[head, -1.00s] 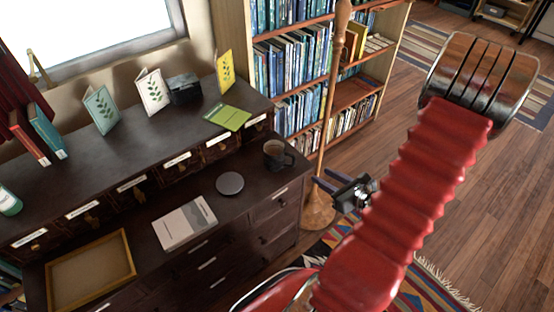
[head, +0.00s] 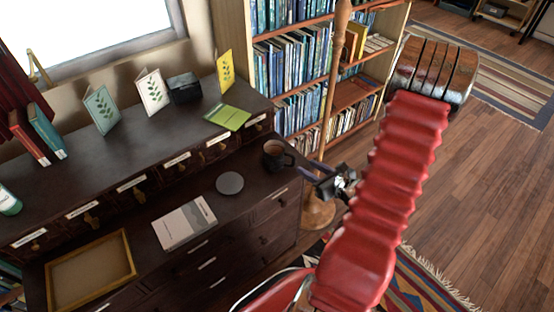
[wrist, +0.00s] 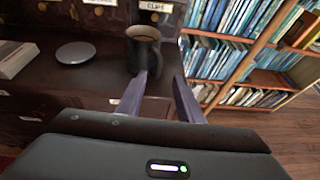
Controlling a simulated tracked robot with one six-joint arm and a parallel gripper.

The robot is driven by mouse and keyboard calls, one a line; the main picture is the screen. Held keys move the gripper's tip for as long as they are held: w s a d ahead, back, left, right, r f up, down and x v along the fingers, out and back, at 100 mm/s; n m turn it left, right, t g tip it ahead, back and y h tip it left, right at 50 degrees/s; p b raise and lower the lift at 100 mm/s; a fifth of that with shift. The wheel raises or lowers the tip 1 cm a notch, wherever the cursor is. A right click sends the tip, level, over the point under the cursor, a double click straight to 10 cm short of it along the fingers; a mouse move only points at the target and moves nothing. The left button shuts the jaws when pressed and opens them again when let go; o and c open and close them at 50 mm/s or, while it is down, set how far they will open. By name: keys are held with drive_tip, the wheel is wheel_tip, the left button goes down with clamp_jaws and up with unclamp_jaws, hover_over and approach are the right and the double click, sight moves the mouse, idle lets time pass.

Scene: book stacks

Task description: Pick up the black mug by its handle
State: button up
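The black mug (head: 275,154) stands upright on the dark desk's lower surface, near its right end, with its handle on the right in the head view. In the wrist view the mug (wrist: 144,50) holds something brown, and its handle faces toward my gripper. My gripper (wrist: 164,76) is open, its two purple-grey fingers apart with nothing between them. The left finger's tip overlaps the lower part of the mug in the picture; I cannot tell whether they touch. In the head view my gripper (head: 309,174) is just right of the mug, at the desk's right edge.
A wooden pole (head: 334,90) stands close behind my gripper, before the bookcase (head: 249,60). A framed tray (head: 128,262) lies at the desk's left.

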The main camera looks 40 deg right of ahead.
sight(295, 160)
drive_tip(key=shift+w+f, duration=0.2)
drive_tip(key=shift+w, duration=0.25)
drive_tip(key=shift+x, duration=2.65)
drive_tip(key=shift+a+r, duration=0.1)
drive_tip(key=shift+r, duration=0.05)
drive_tip(key=shift+c, duration=0.4)
clamp_jaws()
